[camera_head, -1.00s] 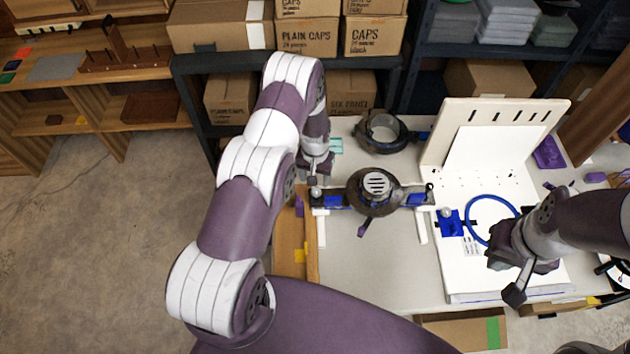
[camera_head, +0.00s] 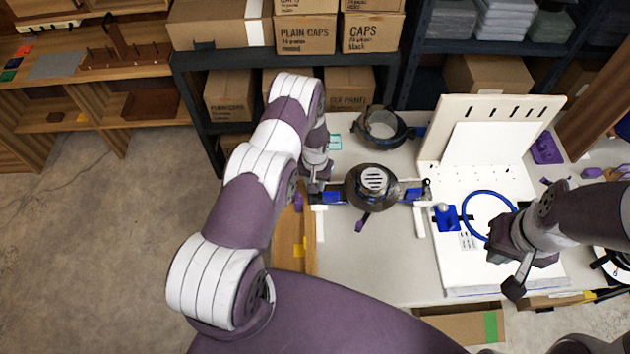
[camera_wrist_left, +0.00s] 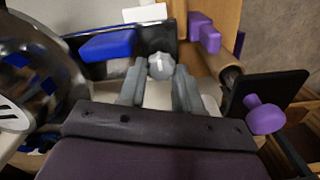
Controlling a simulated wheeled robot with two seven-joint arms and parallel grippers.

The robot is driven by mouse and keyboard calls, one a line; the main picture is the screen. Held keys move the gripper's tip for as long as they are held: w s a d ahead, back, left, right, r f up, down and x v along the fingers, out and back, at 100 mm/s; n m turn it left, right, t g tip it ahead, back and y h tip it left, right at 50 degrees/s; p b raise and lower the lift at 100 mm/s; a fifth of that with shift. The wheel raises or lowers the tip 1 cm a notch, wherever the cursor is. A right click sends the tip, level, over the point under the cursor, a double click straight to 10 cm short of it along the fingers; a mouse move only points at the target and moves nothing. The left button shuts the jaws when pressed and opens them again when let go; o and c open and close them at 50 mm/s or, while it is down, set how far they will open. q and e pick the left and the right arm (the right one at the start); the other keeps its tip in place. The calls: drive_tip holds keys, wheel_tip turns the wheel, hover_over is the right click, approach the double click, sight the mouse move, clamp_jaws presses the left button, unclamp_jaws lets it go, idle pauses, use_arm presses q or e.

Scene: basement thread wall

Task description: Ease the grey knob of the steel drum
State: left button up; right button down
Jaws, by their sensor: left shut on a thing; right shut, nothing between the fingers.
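The steel drum (camera_head: 372,187) is a dark, shiny round body with a pale slotted cap, lying between blue-marked brackets on the table; its side also fills the left of the left wrist view (camera_wrist_left: 35,85). The grey knob (camera_wrist_left: 160,66) sits at the end of the bracket, between the fingertips of my left gripper (camera_wrist_left: 159,88). That gripper is shut on the knob. In the head view my left gripper (camera_head: 316,180) is left of the drum and hides the knob. My right gripper (camera_head: 500,247) is shut and empty, over the white board at the right.
A white board (camera_head: 463,270) with an upright slotted panel (camera_head: 490,105) stands to the right, with a blue ring (camera_head: 488,192) on it. A dark ring-shaped part (camera_head: 381,127) lies behind the drum. Purple pieces (camera_wrist_left: 204,31) lie near the left gripper. Table front is clear.

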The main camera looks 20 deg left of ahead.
use_arm(q)
drive_tip(key=n+b, duration=0.3)
drive_tip(key=shift+a+f+b, duration=0.1)
drive_tip(key=shift+f+b, duration=0.15)
drive_tip(key=shift+b, duration=0.05)
drive_tip(key=n+b, duration=0.3)
drive_tip(key=n, duration=0.2)
drive_tip(key=n+b, duration=0.3)
drive_tip(key=n, duration=0.1)
drive_tip(key=shift+s+a+r, duration=0.1)
drive_tip(key=shift+s+r+n+b, duration=0.15)
drive_tip(key=shift+n+b, duration=0.7)
drive_tip(key=shift+n, duration=1.55)
drive_tip(key=o, duration=1.1)
drive_tip(key=shift+c, duration=0.2)
